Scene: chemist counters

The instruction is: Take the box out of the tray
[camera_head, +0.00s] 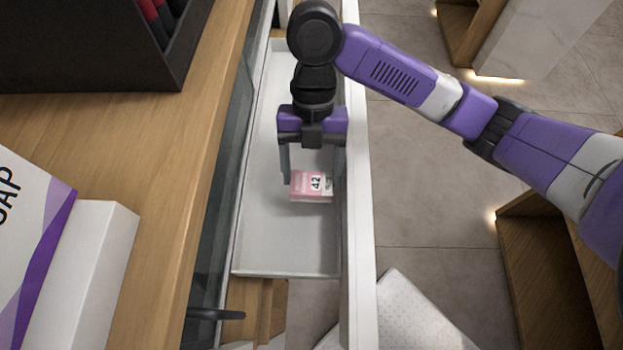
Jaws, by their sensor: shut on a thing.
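The box (311,186) is small and pink and white, with a dark "42" printed on a white patch. It is between the fingers of my gripper (312,176), which is shut on it. The tray (285,245) is long, white and shallow, and lies under my gripper. In the picture the box is over the tray's floor, inside its walls. I cannot tell whether the box touches the floor or hangs above it. My wrist and arm cover the tray's far part.
A wooden counter (150,160) runs along the left, with a black holder (90,50) and white-purple packages (80,265) on it. A white rail (357,200) borders the tray on the right. Open floor (430,200) lies beyond, with wooden shelving (545,260) at the lower right.

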